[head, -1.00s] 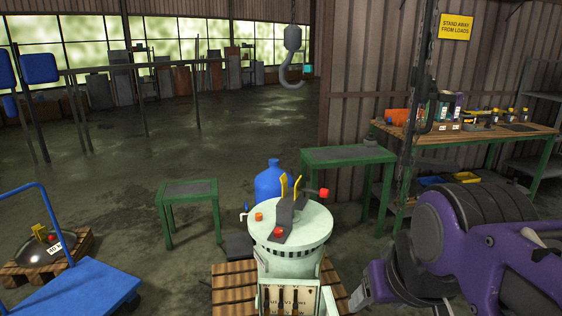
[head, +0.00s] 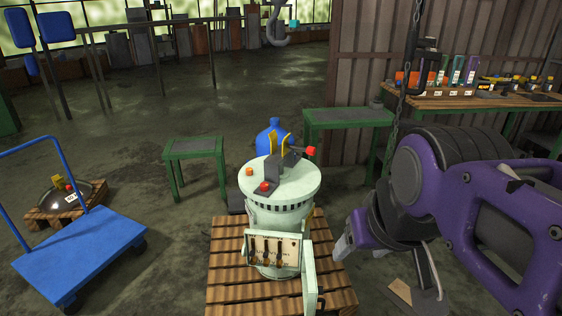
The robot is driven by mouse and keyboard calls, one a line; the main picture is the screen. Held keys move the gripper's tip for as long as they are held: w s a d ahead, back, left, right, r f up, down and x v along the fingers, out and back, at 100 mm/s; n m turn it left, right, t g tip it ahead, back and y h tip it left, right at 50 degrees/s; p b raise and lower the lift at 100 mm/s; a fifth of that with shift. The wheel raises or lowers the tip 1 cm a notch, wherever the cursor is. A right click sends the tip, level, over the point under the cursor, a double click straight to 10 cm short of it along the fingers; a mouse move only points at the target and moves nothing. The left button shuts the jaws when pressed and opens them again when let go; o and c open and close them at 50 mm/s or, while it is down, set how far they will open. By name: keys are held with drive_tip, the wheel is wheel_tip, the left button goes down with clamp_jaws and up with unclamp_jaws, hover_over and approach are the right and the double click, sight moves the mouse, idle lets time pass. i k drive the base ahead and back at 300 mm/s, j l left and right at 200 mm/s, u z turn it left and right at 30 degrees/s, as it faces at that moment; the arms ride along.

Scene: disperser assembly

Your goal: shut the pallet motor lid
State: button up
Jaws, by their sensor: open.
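The pallet motor (head: 300,185) is a pale green upright cylinder with a round top, standing on a wooden pallet (head: 228,265). Its front terminal box (head: 287,250) is open, with dark vertical terminals in a light panel. A pale green plate, which looks like the lid (head: 309,280), stands out from the box's right side, swung open. My gripper (head: 345,246), at the end of my purple arm, is open and empty, to the right of the motor and apart from the lid. My arm hides part of its jaws.
A blue cart (head: 85,255) stands at the left by a small pallet (head: 45,215) with a dark bowl-shaped part. Green tables (head: 195,148) and a blue bottle (head: 268,140) stand behind the motor. A chain (head: 397,130) hangs behind my arm. Floor in front of the cart's right side is clear.

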sight(308, 275)
drive_tip(key=l+u, duration=0.15)
drive_tip(key=l, duration=0.2)
drive_tip(key=k+l+u, duration=0.15)
drive_tip(key=l, duration=0.25)
drive_tip(key=k+l+u, duration=0.15)
drive_tip(key=l, duration=0.2)
drive_tip(key=k+l+u, duration=0.15)
drive_tip(key=l, duration=0.2)
drive_tip(key=i, duration=0.05)
